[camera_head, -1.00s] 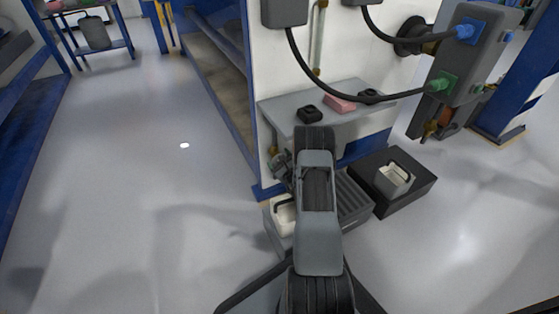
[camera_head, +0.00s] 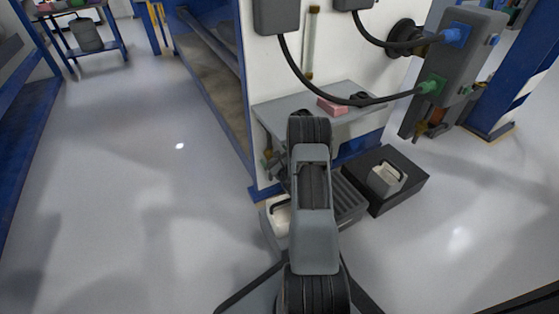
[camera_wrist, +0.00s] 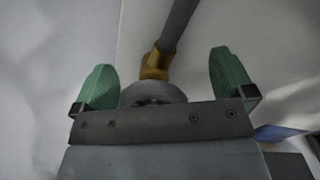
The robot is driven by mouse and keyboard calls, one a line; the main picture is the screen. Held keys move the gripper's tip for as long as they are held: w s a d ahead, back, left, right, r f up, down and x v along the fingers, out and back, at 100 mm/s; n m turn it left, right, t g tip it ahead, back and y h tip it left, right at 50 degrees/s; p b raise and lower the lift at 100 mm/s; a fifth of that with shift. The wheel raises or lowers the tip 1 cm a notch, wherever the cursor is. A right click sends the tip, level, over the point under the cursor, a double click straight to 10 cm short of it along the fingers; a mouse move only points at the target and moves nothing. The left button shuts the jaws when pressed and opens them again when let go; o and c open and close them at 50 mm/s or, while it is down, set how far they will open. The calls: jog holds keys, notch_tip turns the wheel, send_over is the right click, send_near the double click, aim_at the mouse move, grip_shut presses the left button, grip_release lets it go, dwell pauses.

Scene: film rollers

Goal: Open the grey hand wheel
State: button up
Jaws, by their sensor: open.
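In the wrist view, my gripper (camera_wrist: 163,62) is open, with one green finger on each side. A rounded grey part, which looks like the grey hand wheel (camera_wrist: 152,93), sits between the finger bases. Its lower part is hidden by the gripper's front plate. A brass fitting (camera_wrist: 156,65) with a grey pipe (camera_wrist: 180,22) rises behind it. I cannot tell whether the fingers touch the wheel.
A grey shelf (camera_head: 275,112) with a pink block (camera_head: 331,106) juts from the white wall panel above. Black cables hang in front of it. A black tray (camera_head: 410,187) with a light container (camera_head: 386,179) stands on the floor at right. The floor at left is clear.

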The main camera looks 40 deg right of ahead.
jog(key=s+a+r+p, duration=0.5)
jog(key=s+r, duration=0.3)
jog(key=s, duration=0.3)
jog(key=shift+s, duration=0.3)
jog(key=shift+a+r, duration=0.1)
